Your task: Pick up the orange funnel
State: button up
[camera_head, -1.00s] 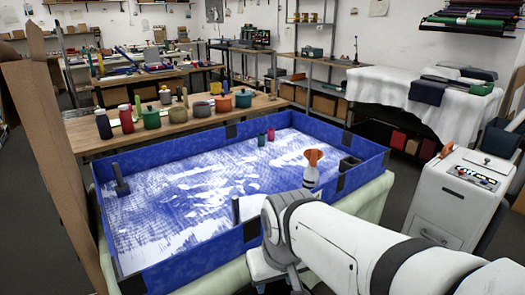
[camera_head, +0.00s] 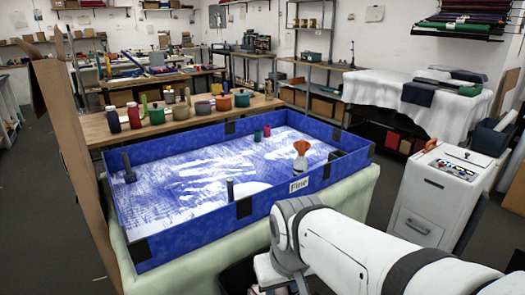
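The orange funnel (camera_head: 302,147) is inside the blue-walled tray (camera_head: 190,232), near its front right side. It sits on top of a white, bottle-like object (camera_head: 300,163), whose lower part is hidden by the tray's front wall. My arm reaches in from the lower right, and its wrist is in front of and below the tray's front wall, apart from the funnel. My gripper's fingers are not visible; they are past the bottom edge of the picture or hidden behind my wrist.
The tray's front wall bears a "Fine" label (camera_head: 299,186). A grey upright post (camera_head: 230,190) and small green and pink containers (camera_head: 263,132) are in the tray. A wooden bench (camera_head: 95,130) with pots stands behind. A white cabinet (camera_head: 430,195) stands at right, a brown panel (camera_head: 75,150) at left.

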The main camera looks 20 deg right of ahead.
aim_at(301, 146)
jog(key=z, duration=2.05)
jog(key=i, duration=2.25)
jog(key=u, duration=2.65)
jog(key=i, duration=1)
